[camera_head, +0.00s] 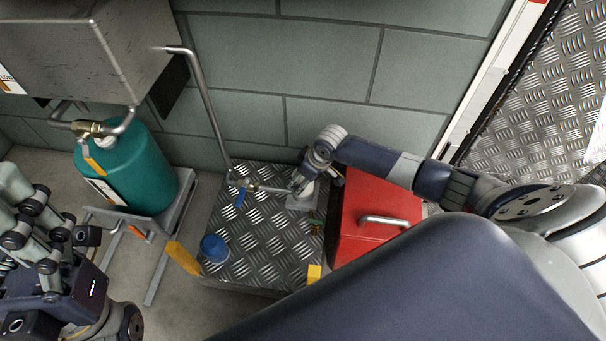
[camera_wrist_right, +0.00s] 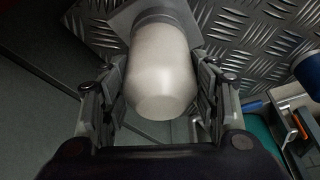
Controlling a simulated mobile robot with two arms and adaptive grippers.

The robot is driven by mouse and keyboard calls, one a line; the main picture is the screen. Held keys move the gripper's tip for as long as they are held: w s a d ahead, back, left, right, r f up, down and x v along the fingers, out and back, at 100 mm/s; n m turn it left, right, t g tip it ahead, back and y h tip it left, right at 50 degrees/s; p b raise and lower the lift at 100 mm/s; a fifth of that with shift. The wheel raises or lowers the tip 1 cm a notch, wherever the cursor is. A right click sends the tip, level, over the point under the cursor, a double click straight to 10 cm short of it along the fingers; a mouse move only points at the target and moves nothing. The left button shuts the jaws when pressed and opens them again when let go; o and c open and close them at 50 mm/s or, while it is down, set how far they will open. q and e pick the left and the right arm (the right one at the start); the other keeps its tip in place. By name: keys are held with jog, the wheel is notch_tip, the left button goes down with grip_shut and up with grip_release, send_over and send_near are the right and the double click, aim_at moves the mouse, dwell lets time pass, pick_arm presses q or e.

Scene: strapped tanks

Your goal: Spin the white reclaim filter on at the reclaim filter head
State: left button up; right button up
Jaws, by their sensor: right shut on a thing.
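The white reclaim filter (camera_wrist_right: 160,70) is between the fingers of my right gripper (camera_wrist_right: 155,95) in the right wrist view, with its rounded near end toward the camera. My right gripper is shut on it. The filter's far end meets or overlaps a grey square plate (camera_wrist_right: 121,18); I cannot tell whether they touch. In the head view my right gripper (camera_head: 300,184) is low over the tread-plate platform, at the end of a pipe fitting, and mostly covers the filter. I cannot make out the reclaim filter head for certain. My left gripper (camera_head: 40,225) is at the lower left, its fingertips unclear.
The tread-plate platform (camera_head: 262,250) bears a blue cap-like object (camera_head: 214,248). A valve with a blue handle (camera_head: 241,192) sits on the pipe (camera_head: 205,100). A red box (camera_head: 372,215) stands close right. A teal tank (camera_head: 130,170) stands left, under a metal box (camera_head: 90,50).

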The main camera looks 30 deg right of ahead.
jog(key=shift+m, duration=0.3)
